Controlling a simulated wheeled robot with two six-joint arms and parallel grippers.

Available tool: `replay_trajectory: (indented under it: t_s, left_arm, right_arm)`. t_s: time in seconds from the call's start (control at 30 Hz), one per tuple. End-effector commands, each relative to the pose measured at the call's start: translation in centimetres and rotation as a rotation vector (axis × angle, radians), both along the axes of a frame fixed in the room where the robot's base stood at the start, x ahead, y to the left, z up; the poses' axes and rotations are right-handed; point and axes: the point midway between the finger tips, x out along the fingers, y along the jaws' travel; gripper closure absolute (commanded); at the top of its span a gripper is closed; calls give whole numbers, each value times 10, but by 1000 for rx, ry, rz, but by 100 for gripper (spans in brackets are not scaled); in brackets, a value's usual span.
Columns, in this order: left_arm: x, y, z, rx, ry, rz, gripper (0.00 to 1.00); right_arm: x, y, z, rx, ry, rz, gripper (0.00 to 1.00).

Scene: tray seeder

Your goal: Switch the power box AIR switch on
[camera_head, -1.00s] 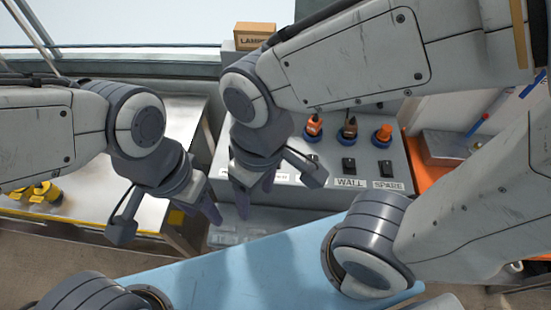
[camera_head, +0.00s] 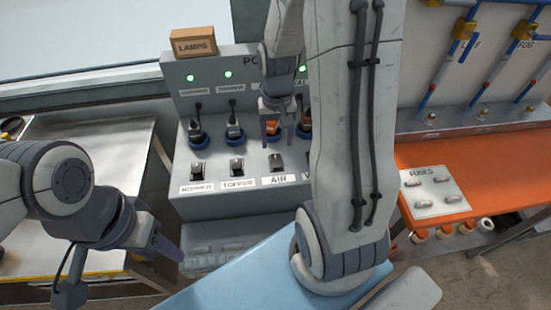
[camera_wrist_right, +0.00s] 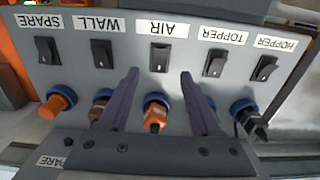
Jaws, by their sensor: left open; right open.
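The grey power box (camera_head: 195,75) stands in the middle of the head view, with a row of black rocker switches above white labels. The AIR switch (camera_head: 275,162) sits above its AIR label (camera_head: 279,180); in the right wrist view the AIR switch (camera_wrist_right: 160,57) appears upside down, centred between the fingers. My right gripper (camera_head: 278,136) is open in front of the box; in the right wrist view its two purple fingers (camera_wrist_right: 160,80) flank the AIR column, and I cannot tell whether they touch. An orange plug (camera_wrist_right: 155,117) is below the switch there. My left gripper (camera_head: 120,275) is open, low at the left, away from the box.
The HOPPER (camera_head: 197,172) and TOPPER (camera_head: 237,165) switches are left of AIR; WALL (camera_wrist_right: 102,53) and SPARE (camera_wrist_right: 47,50) also show in the right wrist view. A LAMPS box (camera_head: 193,44) sits on top. An orange bench (camera_head: 440,155) with fuses stands right.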

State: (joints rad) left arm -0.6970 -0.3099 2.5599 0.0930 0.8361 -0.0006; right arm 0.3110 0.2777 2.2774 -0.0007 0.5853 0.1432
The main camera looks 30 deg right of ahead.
Motion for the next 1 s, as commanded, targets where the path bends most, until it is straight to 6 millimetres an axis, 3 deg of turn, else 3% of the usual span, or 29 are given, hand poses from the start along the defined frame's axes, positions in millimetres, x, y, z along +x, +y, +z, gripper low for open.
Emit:
replay_trajectory:
  t_s: [0.4, 0.6, 0.87, 0.9, 1.0]
  left_arm:
    - [0, 0, 1, 0, 0, 0, 50]
    - [0, 0, 1, 0, 0, 0, 50]
    - [0, 0, 1, 0, 0, 0, 50]
    - [0, 0, 1, 0, 0, 0, 50]
    - [0, 0, 1, 0, 0, 0, 50]
  right_arm:
    - [-1, 2, -74, 2, 4, 4, 35]
    - [-1, 2, -88, 1, 3, 4, 35]
    - [-1, 2, -89, 0, 1, 4, 35]
    - [-1, 2, -89, 0, 1, 4, 43]
    - [-1, 2, -89, 0, 1, 4, 81]
